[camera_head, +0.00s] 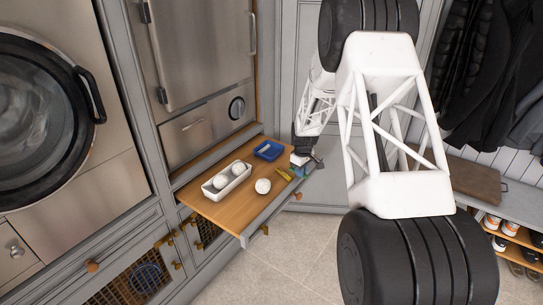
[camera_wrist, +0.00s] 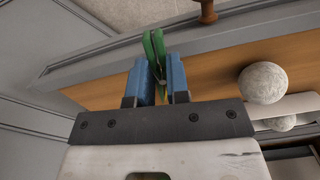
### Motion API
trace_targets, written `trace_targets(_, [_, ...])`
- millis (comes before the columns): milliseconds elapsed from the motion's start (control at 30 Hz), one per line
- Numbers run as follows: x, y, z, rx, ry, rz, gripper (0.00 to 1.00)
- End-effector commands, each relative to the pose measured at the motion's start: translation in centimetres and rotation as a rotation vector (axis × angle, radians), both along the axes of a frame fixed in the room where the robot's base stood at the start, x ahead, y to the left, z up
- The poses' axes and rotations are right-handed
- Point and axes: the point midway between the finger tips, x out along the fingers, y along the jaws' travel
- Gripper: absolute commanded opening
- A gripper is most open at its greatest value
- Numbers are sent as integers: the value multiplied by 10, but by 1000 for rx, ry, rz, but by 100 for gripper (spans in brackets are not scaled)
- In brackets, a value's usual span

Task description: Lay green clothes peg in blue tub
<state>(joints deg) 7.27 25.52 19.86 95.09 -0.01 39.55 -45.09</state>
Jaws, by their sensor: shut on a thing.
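The green clothes peg (camera_wrist: 154,45) is between the two blue fingers of my gripper (camera_wrist: 157,65) in the wrist view, its legs sticking out past the fingertips. In the head view my gripper (camera_head: 298,171) is at the right end of the wooden pull-out shelf, and the peg is too small there to make out clearly. The blue tub (camera_head: 269,150) sits at the back right of the shelf, just left of my gripper. I see nothing in it. The wrist view does not show the tub.
Cabinet fronts stand behind. A bench with shoes (camera_head: 491,223) is at right.

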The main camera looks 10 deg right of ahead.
Motion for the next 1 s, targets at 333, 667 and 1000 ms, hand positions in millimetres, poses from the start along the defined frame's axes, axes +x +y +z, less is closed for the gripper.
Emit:
trace_targets(333, [25, 19, 2, -1, -1, 390, 0])
trace_targets(667, [47, 38, 4, 0, -1, 773, 0])
trace_targets(1000, [69, 59, 5, -1, -1, 1167, 0])
